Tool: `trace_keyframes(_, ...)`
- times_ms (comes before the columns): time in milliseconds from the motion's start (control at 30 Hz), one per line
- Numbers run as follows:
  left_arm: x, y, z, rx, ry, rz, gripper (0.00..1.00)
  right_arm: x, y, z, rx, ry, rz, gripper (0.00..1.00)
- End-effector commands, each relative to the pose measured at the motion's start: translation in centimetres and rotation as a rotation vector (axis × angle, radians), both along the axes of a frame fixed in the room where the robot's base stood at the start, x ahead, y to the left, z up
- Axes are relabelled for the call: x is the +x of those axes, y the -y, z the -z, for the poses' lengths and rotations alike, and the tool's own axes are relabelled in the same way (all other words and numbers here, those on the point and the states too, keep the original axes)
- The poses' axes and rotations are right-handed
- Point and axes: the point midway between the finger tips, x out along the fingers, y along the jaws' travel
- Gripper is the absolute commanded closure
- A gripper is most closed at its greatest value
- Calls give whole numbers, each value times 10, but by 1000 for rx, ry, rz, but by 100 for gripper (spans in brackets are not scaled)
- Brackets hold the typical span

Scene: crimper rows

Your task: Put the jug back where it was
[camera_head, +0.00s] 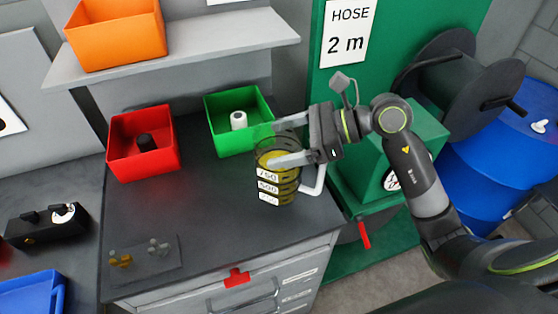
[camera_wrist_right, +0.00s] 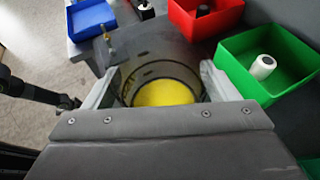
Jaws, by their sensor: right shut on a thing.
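The jug (camera_head: 277,182) is a clear measuring jug with yellow liquid, white number labels and a white handle. It is upright at the right part of the dark bench top (camera_head: 215,215). I cannot tell whether its base touches the bench. My right gripper (camera_head: 283,145) is shut on the jug, with one finger on each side of its upper part. In the right wrist view the jug (camera_wrist_right: 160,92) sits between the two fingers, and its yellow contents show from above.
A green bin (camera_head: 214,112) with a white item stands just behind the jug. A red bin (camera_head: 170,161) with a black item is further left. A small plate with fittings (camera_head: 146,260) lies at the front left. The bench middle is clear. A hose reel (camera_head: 455,90) stands at right.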

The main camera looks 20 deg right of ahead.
Motion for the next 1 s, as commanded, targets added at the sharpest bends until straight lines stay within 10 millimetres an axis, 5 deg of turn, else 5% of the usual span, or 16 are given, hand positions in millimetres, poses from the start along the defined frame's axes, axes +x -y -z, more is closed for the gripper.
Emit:
trace_keyframes(400, 2, -21, -17, 26, 1, 10, 65, 0, -1, 46, 3, -1, 1, 59)
trace_keyframes(833, 4, -10, -9, 13, 4, 5, 65, 0, 0, 54, 0, 3, 0, 59)
trace_keyframes(867, 4, -10, -10, 12, 5, 5, 65, 0, 0, 53, -1, 3, 0, 17)
trace_keyframes(1000, 4, -9, -11, 11, 5, 4, 65, 0, 0, 52, -1, 2, 0, 0)
